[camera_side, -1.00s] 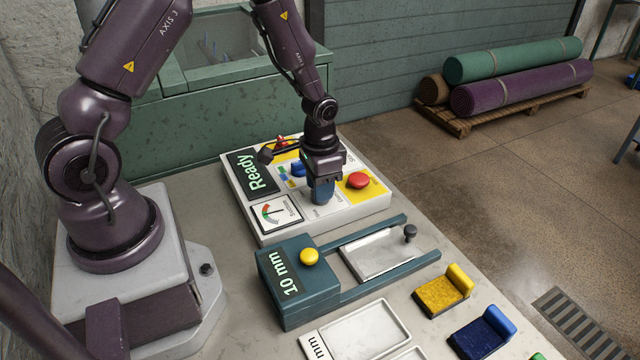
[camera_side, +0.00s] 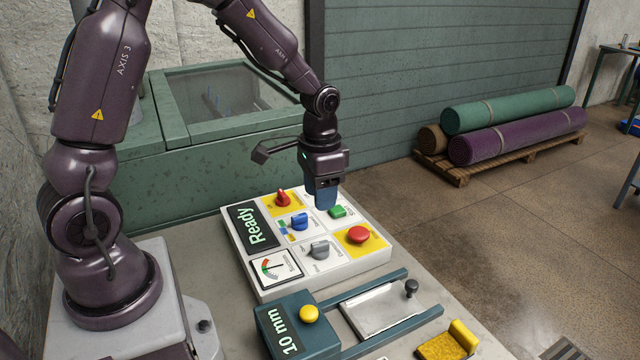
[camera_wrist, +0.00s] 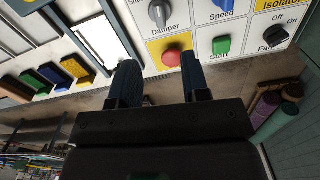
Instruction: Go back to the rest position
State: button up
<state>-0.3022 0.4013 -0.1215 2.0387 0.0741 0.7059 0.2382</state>
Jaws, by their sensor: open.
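My gripper (camera_side: 324,196) is in the air above the right back part of the white control panel (camera_side: 262,281), empty. In the wrist view its two blue fingers (camera_wrist: 158,85) stand apart, with the red button (camera_wrist: 172,57) showing between them on the panel beyond. The panel carries a display reading "Ready" (camera_side: 253,227), a red knob (camera_side: 283,198), a blue knob (camera_side: 299,221), a grey knob (camera_side: 319,248), a green button (camera_side: 338,211), a red mushroom button (camera_side: 358,234) and a gauge (camera_side: 275,268).
A teal box reading "10 mm" (camera_side: 287,345) with a yellow button (camera_side: 309,313) and a sliding tray (camera_side: 375,312) stands in front of the panel. A green glass-topped tank (camera_side: 190,150) stands behind. Rolled rugs (camera_side: 507,108) lie on a pallet at right.

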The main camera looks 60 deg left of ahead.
jog(key=shift+r, duration=0.8)
jog(key=s+d+r+t, duration=0.2)
jog(key=s+d+r, duration=0.1)
jog(key=s+r, duration=0.4)
jog(key=s+d+r+n+t, duration=0.1)
jog(key=s+d+r+t, duration=0.2)
jog(key=s+r, duration=0.5)
jog(key=shift+s+d+r+t, duration=0.2)
jog(key=shift+d+r+t, duration=0.1)
jog(key=shift+d+r, duration=0.25)
dwell(1.0)
